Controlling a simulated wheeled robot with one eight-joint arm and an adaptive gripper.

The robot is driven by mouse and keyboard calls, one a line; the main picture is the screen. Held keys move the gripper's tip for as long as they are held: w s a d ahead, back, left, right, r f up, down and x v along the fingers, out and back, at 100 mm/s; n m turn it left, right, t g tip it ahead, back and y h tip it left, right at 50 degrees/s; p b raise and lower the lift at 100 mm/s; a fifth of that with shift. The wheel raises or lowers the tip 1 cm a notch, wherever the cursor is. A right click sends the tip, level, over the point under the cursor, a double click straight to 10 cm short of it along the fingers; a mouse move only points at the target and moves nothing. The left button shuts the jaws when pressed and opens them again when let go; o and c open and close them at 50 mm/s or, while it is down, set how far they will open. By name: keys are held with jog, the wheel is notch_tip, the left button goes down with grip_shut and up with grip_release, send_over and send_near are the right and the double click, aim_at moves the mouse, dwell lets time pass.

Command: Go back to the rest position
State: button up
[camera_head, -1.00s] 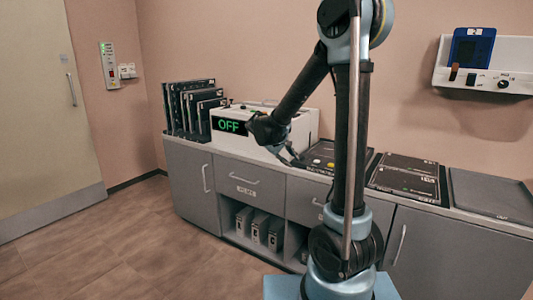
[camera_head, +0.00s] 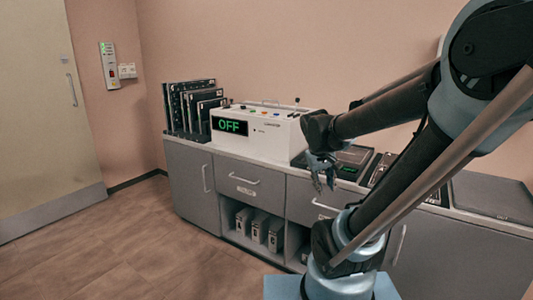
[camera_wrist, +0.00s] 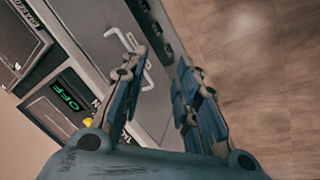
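My gripper (camera_head: 322,172) hangs in front of the counter's front edge, right of the white console, with its fingers pointing down. In the wrist view my gripper (camera_wrist: 162,85) has its two fingers spread apart, with nothing between them but cabinet front and floor. My arm folds in from the right side of the head view.
The white console (camera_head: 275,130) with a green OFF display (camera_head: 230,126) stands on the grey counter. Black plates (camera_head: 190,105) stand upright at its left. A dark tray (camera_head: 493,193) lies at the right. Open floor (camera_head: 130,235) lies before the cabinets, with a door (camera_head: 45,110) at left.

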jog(key=s+f+m+y, duration=0.1)
jog(key=s+f, duration=0.2)
jog(key=s, duration=0.3)
jog(key=s+a+f+m+y, duration=0.1)
jog(key=s+f, duration=0.2)
jog(key=s, duration=0.3)
jog(key=shift+a+y, duration=0.15)
jog(key=shift+y, duration=0.25)
jog(key=shift+w+f, duration=0.15)
jog(key=shift+w, duration=0.3)
jog(key=shift+c, duration=0.6)
